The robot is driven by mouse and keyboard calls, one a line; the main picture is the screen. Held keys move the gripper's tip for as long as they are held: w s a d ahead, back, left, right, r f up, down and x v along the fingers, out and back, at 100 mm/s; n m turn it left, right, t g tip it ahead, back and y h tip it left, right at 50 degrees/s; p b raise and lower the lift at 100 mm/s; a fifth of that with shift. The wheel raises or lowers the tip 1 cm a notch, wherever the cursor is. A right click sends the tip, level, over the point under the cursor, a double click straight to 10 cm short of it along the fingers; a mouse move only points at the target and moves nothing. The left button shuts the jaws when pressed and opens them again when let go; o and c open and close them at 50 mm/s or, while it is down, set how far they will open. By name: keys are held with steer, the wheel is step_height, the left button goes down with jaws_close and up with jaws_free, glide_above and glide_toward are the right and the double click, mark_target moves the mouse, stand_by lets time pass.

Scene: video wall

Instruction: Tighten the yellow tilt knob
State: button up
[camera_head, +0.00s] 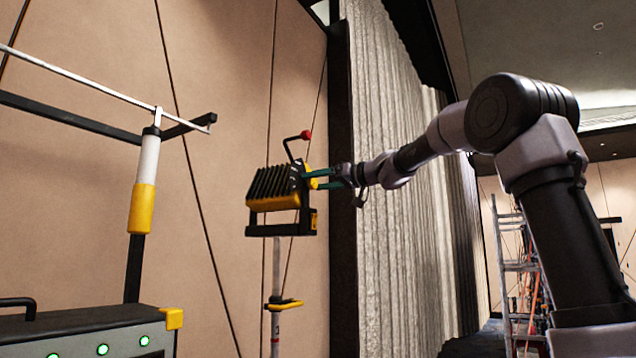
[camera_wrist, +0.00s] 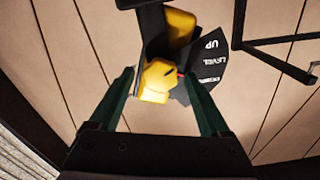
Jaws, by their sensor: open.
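The yellow tilt knob (camera_wrist: 158,78) shows in the wrist view between the tips of my gripper (camera_wrist: 159,84), with space on both sides. My gripper's green fingers are open; I cannot tell how far the tips reach past the knob. Beside the knob is a black dial plate (camera_wrist: 203,72) with white lettering including "UP" and "LEVEL", and a small red mark at the knob's edge. In the head view my gripper (camera_head: 318,179) meets the right side of the black-and-yellow finned lamp head (camera_head: 272,186); the knob is mostly hidden there by the fingers.
The lamp head sits on a pale pole with a yellow clamp (camera_head: 284,304). A crank lever with a red ball (camera_head: 305,134) rises above it. At left stand a yellow-and-white post (camera_head: 142,205) and a case with green lights (camera_head: 90,335). A pleated curtain (camera_head: 395,230) hangs behind my arm.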

steer(key=shift+c, duration=0.3)
jaws_close()
steer(key=shift+m, duration=0.3)
steer(key=m, duration=0.5)
steer(key=shift+m, duration=0.3)
steer(key=m, duration=0.5)
steer(key=shift+w+d+f, duration=0.1)
steer(key=shift+f, duration=0.05)
steer(key=m, duration=0.6)
steer(key=shift+f+m, duration=0.1)
steer(key=shift+m, duration=0.3)
steer(key=m, duration=0.5)
steer(key=shift+f+m, duration=0.1)
steer(key=shift+m, duration=0.3)
